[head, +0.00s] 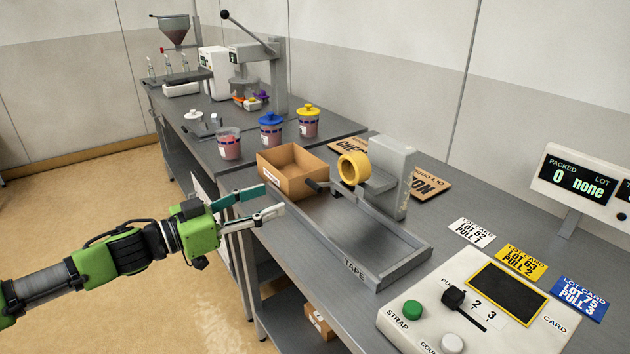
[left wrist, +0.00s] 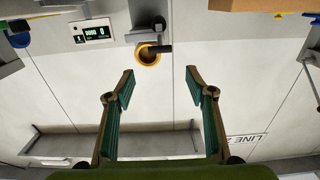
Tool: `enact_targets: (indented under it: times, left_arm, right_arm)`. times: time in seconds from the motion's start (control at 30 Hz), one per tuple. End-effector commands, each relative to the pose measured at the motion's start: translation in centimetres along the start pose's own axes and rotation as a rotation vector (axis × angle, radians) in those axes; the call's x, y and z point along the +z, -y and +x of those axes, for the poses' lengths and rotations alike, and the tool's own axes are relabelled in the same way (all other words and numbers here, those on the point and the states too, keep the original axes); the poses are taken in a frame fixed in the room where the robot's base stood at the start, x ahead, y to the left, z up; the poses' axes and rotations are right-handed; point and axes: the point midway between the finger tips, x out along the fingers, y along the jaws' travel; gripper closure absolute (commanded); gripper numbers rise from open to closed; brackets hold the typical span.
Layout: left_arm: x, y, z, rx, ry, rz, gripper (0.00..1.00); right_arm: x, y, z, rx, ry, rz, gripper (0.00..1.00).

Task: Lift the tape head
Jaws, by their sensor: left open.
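The tape head (head: 354,168) carries a yellow tape roll and hangs on a grey upright stand (head: 397,170). A black handle (head: 317,186) sticks out from it to the left. In the left wrist view, the yellow roll (left wrist: 143,58) and the black handle (left wrist: 161,48) appear at the upper middle, beyond the fingertips. My left gripper (head: 272,200) is open and empty, left of the handle and apart from it, near the bench's front edge. Its open fingers also show in the left wrist view (left wrist: 160,72). My right gripper is not in view.
A cardboard box (head: 282,186) stands left of the tape head, near the fingers. The tray marked TAPE (head: 400,265) lies below. Jars with coloured lids (head: 271,130) stand behind the box. A control panel (head: 450,335) with buttons and lot cards (head: 521,262) lie to the right.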

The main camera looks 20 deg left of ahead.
Motion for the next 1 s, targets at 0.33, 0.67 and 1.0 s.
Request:
enact_targets:
  times: [0.33,0.67,1.0]
  left_arm:
    - [-0.5,0.0,3.6,0.001,-0.004,0.002,0.50]
    - [-0.5,-0.1,8.9,0.002,-0.004,0.002,0.50]
    - [-0.1,-0.1,12.3,0.001,0.000,0.004,0.50]
  right_arm:
    - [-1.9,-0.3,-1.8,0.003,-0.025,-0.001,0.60]
    - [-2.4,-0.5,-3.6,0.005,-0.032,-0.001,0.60]
    - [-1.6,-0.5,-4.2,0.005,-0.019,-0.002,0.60]
